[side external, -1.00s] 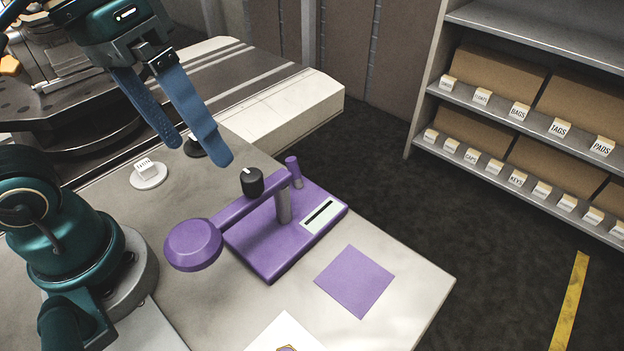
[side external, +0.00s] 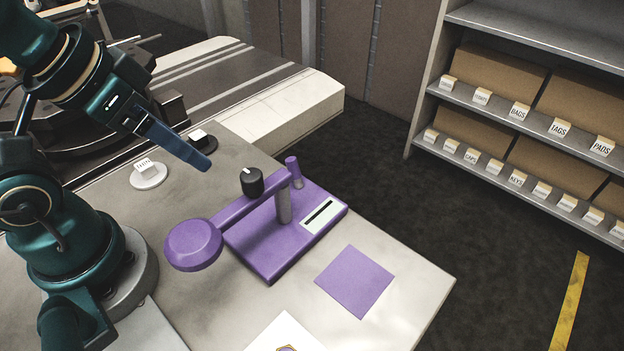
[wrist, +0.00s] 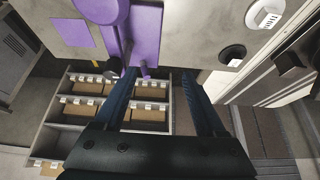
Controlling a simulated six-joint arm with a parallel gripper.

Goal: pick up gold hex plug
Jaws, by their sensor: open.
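A small gold-edged piece (side external: 287,348), possibly the gold hex plug, shows at the bottom edge of the side view on a white square sheet (side external: 280,334). It is mostly cut off by the frame, and I do not see it in the wrist view. My gripper (side external: 203,161) is in the air above the table's back left part, tilted, well away from that piece. In the wrist view my gripper (wrist: 158,85) has its two blue fingers apart, with nothing between them.
A purple stand (side external: 265,245) with a raised arm, round head and black knob is between my gripper and the white sheet. A purple square (side external: 355,281) lies flat to its right. Labelled discs (side external: 148,175) sit at the back left. A shelf (side external: 520,120) with boxes stands beyond the table.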

